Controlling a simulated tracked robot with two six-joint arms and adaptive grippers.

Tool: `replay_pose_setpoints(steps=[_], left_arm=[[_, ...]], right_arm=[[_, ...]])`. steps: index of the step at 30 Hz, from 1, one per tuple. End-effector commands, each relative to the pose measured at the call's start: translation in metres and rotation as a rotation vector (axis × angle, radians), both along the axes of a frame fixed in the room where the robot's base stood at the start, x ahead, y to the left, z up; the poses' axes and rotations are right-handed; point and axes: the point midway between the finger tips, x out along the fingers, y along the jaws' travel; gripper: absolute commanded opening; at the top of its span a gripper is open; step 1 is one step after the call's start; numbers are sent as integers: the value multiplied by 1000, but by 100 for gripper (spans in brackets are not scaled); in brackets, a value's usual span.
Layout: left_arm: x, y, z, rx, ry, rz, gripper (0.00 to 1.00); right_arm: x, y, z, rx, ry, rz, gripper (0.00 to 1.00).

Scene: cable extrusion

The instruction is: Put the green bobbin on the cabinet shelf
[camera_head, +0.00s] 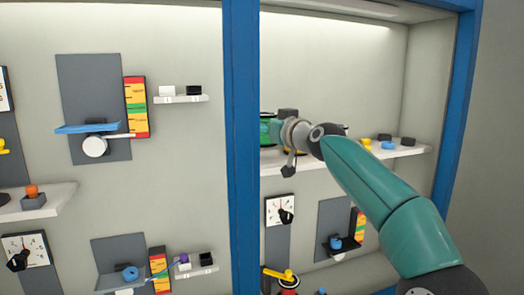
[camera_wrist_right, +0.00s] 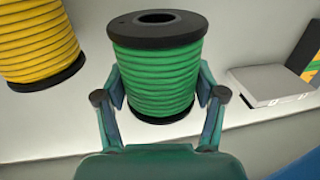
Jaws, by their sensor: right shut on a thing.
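The green bobbin (camera_wrist_right: 155,75) has black end flanges and stands upright between the two fingers of my right gripper (camera_wrist_right: 160,95) in the right wrist view. The gripper is shut on it. In the head view the green bobbin (camera_head: 267,130) shows at the left end of the cabinet shelf (camera_head: 410,152), partly hidden by my right gripper (camera_head: 283,135). The shelf surface lies right below or behind the bobbin; I cannot tell whether its base touches it. My left gripper is not in view.
A yellow bobbin (camera_wrist_right: 40,42) stands left of the green one in the right wrist view. A blue cabinet post (camera_head: 241,150) is just left of the shelf. Small yellow, blue and black pieces (camera_head: 388,145) sit at the shelf's right end. A dial (camera_head: 281,210) is below.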

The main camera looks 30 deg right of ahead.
Motion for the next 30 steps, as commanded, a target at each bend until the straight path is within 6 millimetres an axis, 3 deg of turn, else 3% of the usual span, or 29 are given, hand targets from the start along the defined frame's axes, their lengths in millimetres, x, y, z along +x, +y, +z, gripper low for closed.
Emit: replay_pose_setpoints(steps=[10,21,22,26,30], left_arm=[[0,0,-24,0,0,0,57],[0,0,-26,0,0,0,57],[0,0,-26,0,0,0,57],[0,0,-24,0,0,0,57],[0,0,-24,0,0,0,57]], right_arm=[[-1,-1,-39,1,1,-2,30],[-1,-1,-42,1,1,-2,30],[0,-1,-42,0,2,-2,71],[0,-1,-41,0,2,-2,93],[0,-1,-41,0,2,-2,94]])
